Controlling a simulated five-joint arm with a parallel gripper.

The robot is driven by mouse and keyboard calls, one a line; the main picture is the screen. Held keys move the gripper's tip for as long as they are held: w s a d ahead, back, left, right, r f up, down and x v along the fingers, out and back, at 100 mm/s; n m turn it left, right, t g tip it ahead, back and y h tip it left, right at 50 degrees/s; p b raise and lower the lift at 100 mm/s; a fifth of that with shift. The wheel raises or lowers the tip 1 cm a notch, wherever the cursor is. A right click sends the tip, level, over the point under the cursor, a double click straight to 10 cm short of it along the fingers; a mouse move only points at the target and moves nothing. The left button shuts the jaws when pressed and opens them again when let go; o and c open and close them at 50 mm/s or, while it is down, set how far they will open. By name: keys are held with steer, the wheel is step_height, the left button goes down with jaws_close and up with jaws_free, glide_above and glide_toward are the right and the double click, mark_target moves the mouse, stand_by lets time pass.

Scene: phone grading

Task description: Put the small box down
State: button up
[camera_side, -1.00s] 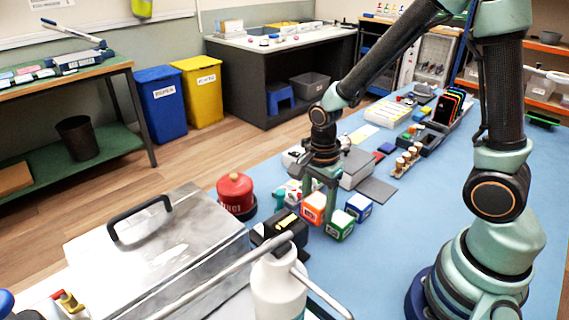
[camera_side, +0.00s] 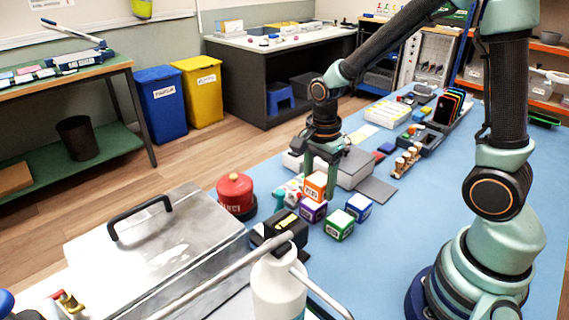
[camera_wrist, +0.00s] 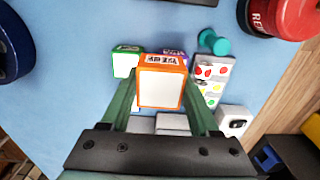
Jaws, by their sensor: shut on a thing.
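My gripper (camera_side: 321,176) is shut on a small orange box (camera_side: 316,186) with white faces. The orange box (camera_wrist: 160,82) also shows between the fingers in the wrist view. It is held above the blue mat, and in the side view it overlaps the top of a purple box (camera_side: 312,211). Whether the two touch, I cannot tell. A green box (camera_side: 340,226) and a blue box (camera_side: 359,207) stand on the mat close by, to the right. In the wrist view the green box (camera_wrist: 125,63) and purple box (camera_wrist: 176,53) are partly hidden behind the orange one.
A red round container (camera_side: 235,193) stands left of the boxes. A black device (camera_side: 279,230) lies in front. A grey flat-topped box (camera_side: 355,168) and a small rack of bottles (camera_side: 406,161) stand behind. The blue mat (camera_side: 400,235) is clear to the right.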

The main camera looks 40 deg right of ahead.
steer(key=w+d+r, duration=0.2)
steer(key=d+r, duration=0.8)
steer(key=r, duration=0.1)
step_height(320, 180, down, 20)
steer(key=shift+w+a, duration=0.15)
steer(key=shift+f, duration=0.15)
steer(key=o, duration=1.1)
